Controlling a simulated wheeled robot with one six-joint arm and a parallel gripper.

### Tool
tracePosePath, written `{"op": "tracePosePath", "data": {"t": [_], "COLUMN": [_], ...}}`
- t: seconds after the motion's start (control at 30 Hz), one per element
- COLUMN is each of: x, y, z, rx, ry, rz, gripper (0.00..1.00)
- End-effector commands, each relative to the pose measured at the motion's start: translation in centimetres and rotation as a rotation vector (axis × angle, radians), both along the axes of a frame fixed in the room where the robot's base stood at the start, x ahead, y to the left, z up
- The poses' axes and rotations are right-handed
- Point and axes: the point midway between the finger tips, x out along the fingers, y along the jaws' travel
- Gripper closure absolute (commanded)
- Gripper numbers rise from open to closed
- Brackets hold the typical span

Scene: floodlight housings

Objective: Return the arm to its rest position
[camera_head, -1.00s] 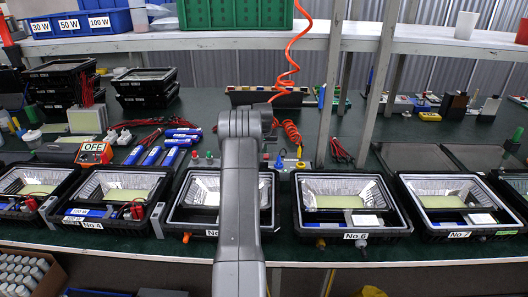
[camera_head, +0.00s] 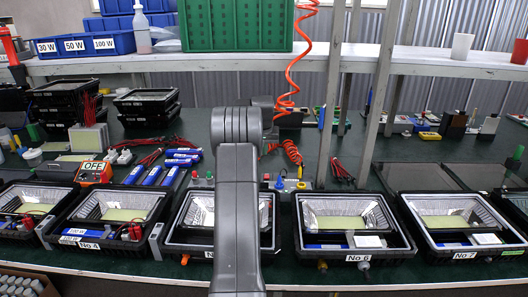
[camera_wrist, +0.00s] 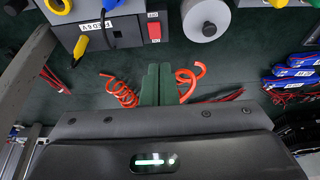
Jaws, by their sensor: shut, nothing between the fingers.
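My gripper (camera_wrist: 157,84) shows in the wrist view, its two green fingers pressed together with nothing between them. It is above the dark green bench top (camera_wrist: 95,95), apart from the things on it. In the head view my grey arm stands upright in the middle and hides part of a floodlight housing (camera_head: 180,222) behind it. The gripper itself is hidden in the head view.
Several open floodlight housings line the bench front, among them No 6 (camera_head: 350,225) and No 7 (camera_head: 460,222). An orange coiled hose (camera_head: 291,75) hangs behind my arm. A shelf (camera_head: 340,60) carries a green crate (camera_head: 236,25). A grey upright (camera_head: 377,95) stands to the right.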

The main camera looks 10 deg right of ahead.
Motion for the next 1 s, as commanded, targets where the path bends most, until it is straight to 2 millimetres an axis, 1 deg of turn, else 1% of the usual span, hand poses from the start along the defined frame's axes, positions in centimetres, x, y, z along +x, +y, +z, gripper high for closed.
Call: {"op": "tracePosePath", "data": {"t": [0.17, 0.27, 0.37, 0.67, 0.73, 0.9, 1.0], "x": [0.1, 0.4, 0.9, 2.9, 3.7, 5.2, 4.5], "y": [0.0, -0.1, -0.2, -0.6, -0.8, -1.1, -0.9], "z": [-0.3, -1.3, -2.7, -8.2, -7.8, -8.0, -6.3], "rx": [0.0, 0.001, 0.0, 0.0, -0.001, 0.0, -0.001], "ry": [0.001, 0.003, 0.002, 0.002, -0.003, -0.001, -0.005], "rz": [0.0, 0.0, 0.0, 0.0, 0.0, 0.0, 0.0], "gripper": [1.0, 1.0, 1.0, 1.0, 1.0, 1.0, 1.0]}}
